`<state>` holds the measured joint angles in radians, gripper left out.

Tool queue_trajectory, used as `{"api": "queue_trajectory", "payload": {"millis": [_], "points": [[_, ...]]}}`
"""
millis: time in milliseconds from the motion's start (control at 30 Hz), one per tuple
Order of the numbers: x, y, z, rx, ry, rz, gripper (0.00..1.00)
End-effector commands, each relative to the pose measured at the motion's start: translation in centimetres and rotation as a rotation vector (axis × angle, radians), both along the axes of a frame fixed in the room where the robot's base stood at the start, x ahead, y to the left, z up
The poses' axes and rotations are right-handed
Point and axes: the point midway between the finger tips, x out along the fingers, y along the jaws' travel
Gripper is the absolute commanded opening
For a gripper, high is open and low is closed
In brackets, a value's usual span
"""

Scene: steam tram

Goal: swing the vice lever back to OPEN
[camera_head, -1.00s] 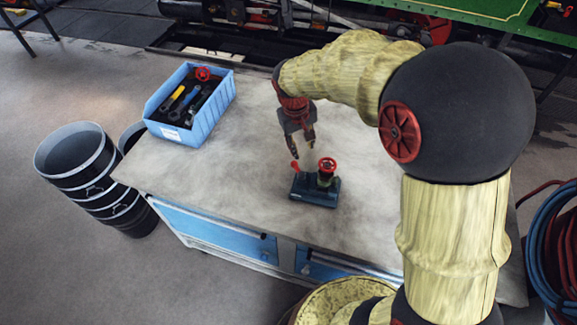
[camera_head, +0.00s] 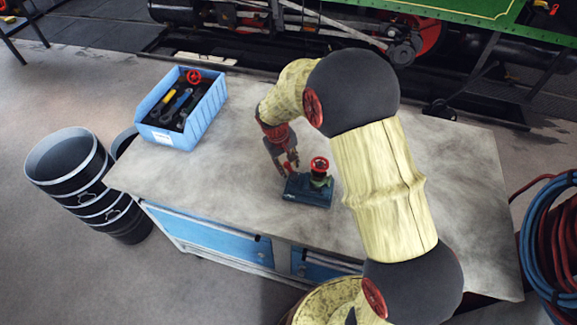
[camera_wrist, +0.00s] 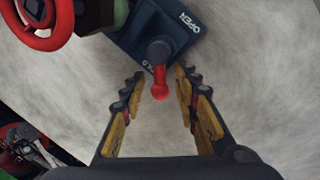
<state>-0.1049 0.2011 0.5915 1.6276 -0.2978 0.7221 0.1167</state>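The vice (camera_head: 308,191) is a small dark blue block on the bench, with a red handwheel (camera_head: 319,164) on top. In the wrist view its base (camera_wrist: 133,42) bears the word OPEN at upper right and a partly hidden label ending in "LD". The vice lever (camera_wrist: 159,83) has a dark pivot and a red tip, and points toward that second label, away from OPEN. My gripper (camera_head: 283,170) is low at the left of the vice. In the wrist view its two fingers are apart, one on each side of the red tip, with gaps on both sides.
A blue bin (camera_head: 153,132) of tools stands at the bench's back left. The grey bench top (camera_head: 225,185) is clear around the vice. Black buckets (camera_head: 65,165) stand on the floor at left. Coiled hoses (camera_head: 548,245) hang at right.

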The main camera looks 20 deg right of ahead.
Motion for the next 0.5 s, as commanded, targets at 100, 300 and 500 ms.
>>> {"api": "queue_trajectory", "payload": {"millis": [100, 300, 500], "points": [[0.04, -0.05, -0.17, 0.000, -0.001, 0.000, 0.31], [0.03, -0.05, -0.14, 0.000, -0.001, 0.000, 0.29], [0.03, -0.05, -0.13, 0.000, -0.001, -0.001, 0.18]]}}
